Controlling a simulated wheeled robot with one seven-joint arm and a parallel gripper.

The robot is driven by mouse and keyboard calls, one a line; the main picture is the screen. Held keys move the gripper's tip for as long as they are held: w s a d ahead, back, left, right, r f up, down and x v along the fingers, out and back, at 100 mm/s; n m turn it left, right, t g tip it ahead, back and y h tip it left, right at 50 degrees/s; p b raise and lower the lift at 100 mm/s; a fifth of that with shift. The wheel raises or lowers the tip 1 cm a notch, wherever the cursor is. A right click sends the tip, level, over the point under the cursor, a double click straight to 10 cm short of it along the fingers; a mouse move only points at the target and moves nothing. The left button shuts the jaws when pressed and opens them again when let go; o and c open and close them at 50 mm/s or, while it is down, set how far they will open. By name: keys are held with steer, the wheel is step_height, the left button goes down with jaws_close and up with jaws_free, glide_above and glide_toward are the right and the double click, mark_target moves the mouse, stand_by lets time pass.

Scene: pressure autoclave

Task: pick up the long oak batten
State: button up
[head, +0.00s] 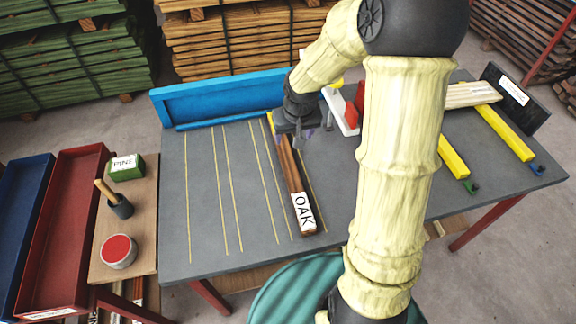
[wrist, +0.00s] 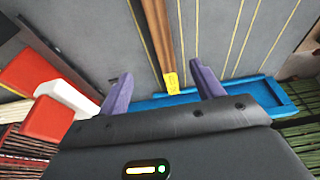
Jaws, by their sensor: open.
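The long oak batten (head: 291,175) is a narrow brown bar lying on the grey table. Its near end has a white OAK label (head: 304,213). Its far end is yellow and points toward the blue fence. In the wrist view the batten (wrist: 156,36) runs down between my purple fingers, with its yellow end (wrist: 171,80) close to the blue fence. My gripper (head: 302,135) is over the batten's far part; in the wrist view my gripper (wrist: 161,70) is open and empty. The height of my fingers above the batten is hard to tell.
The blue fence (head: 215,100) edges the table's far side. Red and white objects (head: 345,108) stand right of my gripper, also in the wrist view (wrist: 55,108). Yellow bars (head: 505,133) lie at right. A side board holds a green PINE block (head: 127,167) and red-topped tin (head: 118,251).

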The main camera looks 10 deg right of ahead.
steer(key=b, duration=0.1)
glide_above(288, 161)
steer(key=s, duration=0.2)
step_height(288, 161, down, 12)
steer(key=shift+d+r, duration=0.1)
steer(key=shift+d, duration=0.05)
steer(key=shift+x, duration=2.6)
steer(key=shift+w, duration=0.1)
steer(key=c, duration=1.4)
step_height(288, 161, up, 10)
steer(key=p, duration=0.1)
